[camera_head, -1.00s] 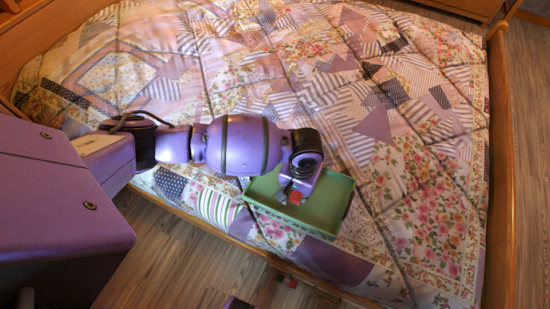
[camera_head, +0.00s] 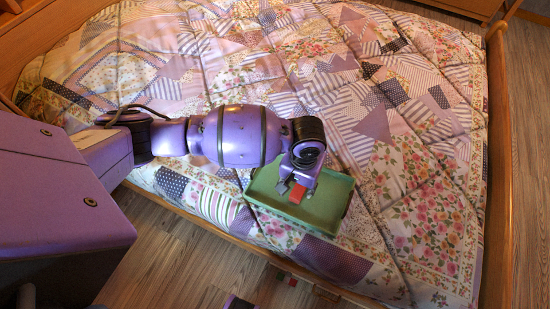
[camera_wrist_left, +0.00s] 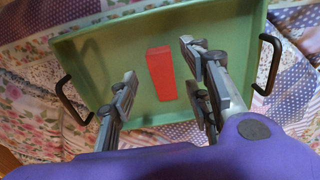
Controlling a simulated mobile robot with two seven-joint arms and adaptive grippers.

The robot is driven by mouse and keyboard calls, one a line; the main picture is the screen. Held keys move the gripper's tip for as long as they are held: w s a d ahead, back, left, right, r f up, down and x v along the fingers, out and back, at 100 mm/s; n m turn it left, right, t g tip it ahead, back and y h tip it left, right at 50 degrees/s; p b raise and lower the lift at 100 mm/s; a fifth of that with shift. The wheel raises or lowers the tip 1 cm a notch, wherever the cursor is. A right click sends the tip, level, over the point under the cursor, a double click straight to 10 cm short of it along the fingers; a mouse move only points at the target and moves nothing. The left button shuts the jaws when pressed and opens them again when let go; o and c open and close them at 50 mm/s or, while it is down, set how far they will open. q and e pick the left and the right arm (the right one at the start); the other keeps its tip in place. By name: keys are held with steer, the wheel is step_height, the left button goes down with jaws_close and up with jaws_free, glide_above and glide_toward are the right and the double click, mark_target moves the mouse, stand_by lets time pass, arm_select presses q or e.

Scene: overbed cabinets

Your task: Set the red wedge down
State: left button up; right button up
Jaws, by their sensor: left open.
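The red wedge (camera_head: 297,193) lies in the green tray (camera_head: 325,215), which rests on the bed. In the left wrist view the wedge (camera_wrist_left: 161,73) sits on the floor of the tray (camera_wrist_left: 90,50), between the spread fingers and apart from both. My left gripper (camera_head: 291,190) is over the tray, open and empty, its fingers on either side of the wedge. In the left wrist view the gripper (camera_wrist_left: 158,90) shows both fingers wide apart. My right gripper is not in view.
The tray has dark handles (camera_wrist_left: 68,100) at its ends. A patchwork quilt (camera_head: 420,200) covers the bed around it. The wooden bed frame (camera_head: 499,180) runs along the right side, and wood floor (camera_head: 180,255) shows in front.

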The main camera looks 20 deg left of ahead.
mark_target(297, 194)
arm_select(q)
step_height(297, 194, up, 8)
steer(key=p, duration=0.1)
steer(key=shift+r, duration=0.15)
steer(key=s+d+f+h, duration=0.2)
steer(key=s+d+f, duration=0.1)
steer(key=s+f, duration=0.1)
steer(key=s+d+f+m+h, duration=0.1)
steer(key=s+d+f+h, duration=0.1)
steer(key=s+d+f, duration=0.1)
steer(key=shift+s+d+f+t, duration=0.3)
steer(key=shift+s+d+f, duration=0.15)
steer(key=shift+d, duration=0.2)
steer(key=s+f, duration=0.1)
steer(key=s+f+t+h, duration=0.1)
steer(key=s, duration=0.1)
steer(key=s+d+f+t, duration=0.1)
steer(key=s, duration=0.1)
steer(key=shift+h, duration=0.4)
steer(key=s+a+f+t+y, duration=0.2)
steer(key=s+a+t+y, duration=0.2)
steer(key=s+a, duration=1.3)
steer(key=shift+s+a+y, duration=0.3)
steer(key=shift+a+y, duration=0.4)
steer(key=shift+y, duration=0.1)
